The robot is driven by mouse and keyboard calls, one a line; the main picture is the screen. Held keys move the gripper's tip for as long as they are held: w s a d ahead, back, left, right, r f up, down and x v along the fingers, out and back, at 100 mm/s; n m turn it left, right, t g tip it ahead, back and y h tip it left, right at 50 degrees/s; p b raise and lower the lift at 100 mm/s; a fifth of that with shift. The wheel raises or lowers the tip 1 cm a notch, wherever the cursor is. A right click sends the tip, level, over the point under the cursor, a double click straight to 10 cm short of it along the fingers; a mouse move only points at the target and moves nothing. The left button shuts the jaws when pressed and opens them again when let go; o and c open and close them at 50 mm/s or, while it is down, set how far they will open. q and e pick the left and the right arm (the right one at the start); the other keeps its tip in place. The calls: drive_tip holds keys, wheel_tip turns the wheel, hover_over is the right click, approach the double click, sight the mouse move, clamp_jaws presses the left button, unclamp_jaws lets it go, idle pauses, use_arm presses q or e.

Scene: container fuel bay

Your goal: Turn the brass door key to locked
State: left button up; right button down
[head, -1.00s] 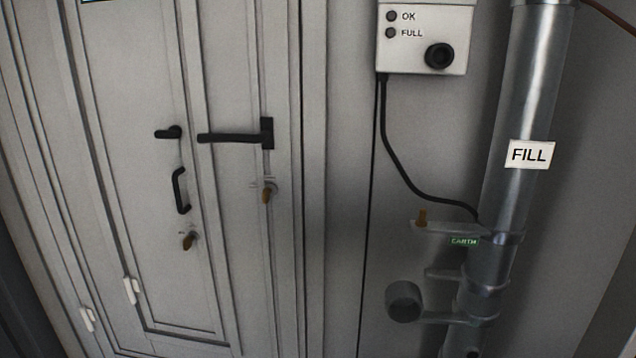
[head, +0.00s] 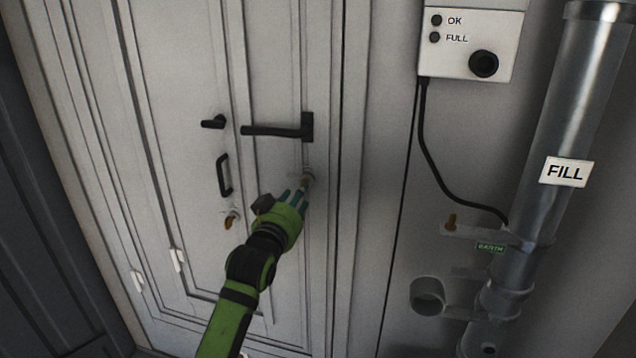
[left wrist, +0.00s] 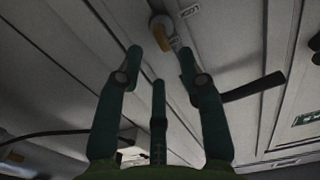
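A brass key (head: 307,179) sits in a lock on the door's right part, below the long black lever handle (head: 272,131). It is partly hidden by my left gripper (head: 299,190), whose fingertips are right at it. In the left wrist view this key (left wrist: 162,36) shows at the top, just beyond the fingertips and roughly between them. My left gripper (left wrist: 160,58) is open there, its teal fingers spread and empty. A second brass key (head: 229,222) sits in a lock further left, below a black pull handle (head: 223,175). My right gripper is in neither view.
A grey control box (head: 470,45) with a black knob hangs on the wall to the right. Its cable runs down to a metal fill pipe (head: 559,130) with side brackets. The lever handle also shows close by in the left wrist view (left wrist: 254,87). White hinges (head: 177,260) are at lower left.

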use_arm(q)
drive_tip(key=shift+p+x, duration=0.7)
drive_tip(key=shift+x, duration=2.55)
drive_tip(key=shift+f, duration=0.15)
clamp_jaws()
